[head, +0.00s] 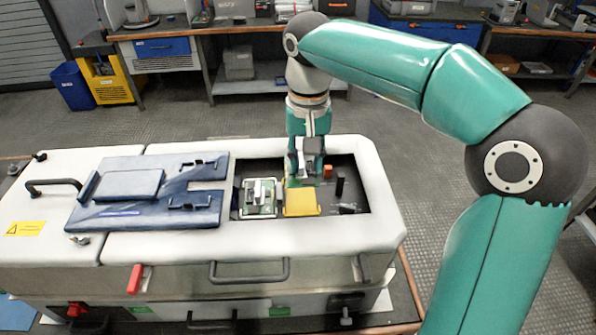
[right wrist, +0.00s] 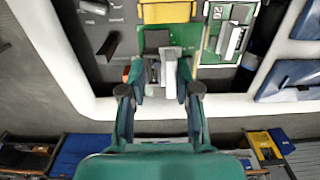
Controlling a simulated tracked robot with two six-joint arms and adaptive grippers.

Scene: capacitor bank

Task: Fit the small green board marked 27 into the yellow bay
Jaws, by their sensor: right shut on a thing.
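My right gripper (head: 306,172) is over the open cavity of the white cabinet, pointing down, just behind the yellow bay (head: 301,203). In the right wrist view my right gripper (right wrist: 160,88) is shut on a small green board (right wrist: 155,40) carrying grey blocks. The yellow bay (right wrist: 168,12) lies at the top of that view, apart from the held board. No number is readable on the board, and its lower side is hidden. My left gripper is not in view.
A larger green board with pale parts (head: 261,199) sits left of the yellow bay. An orange block (head: 327,171) and a black upright lever (head: 340,187) stand to the right. A blue lid panel (head: 150,190) lies on the cabinet's left. The cavity has a white rim.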

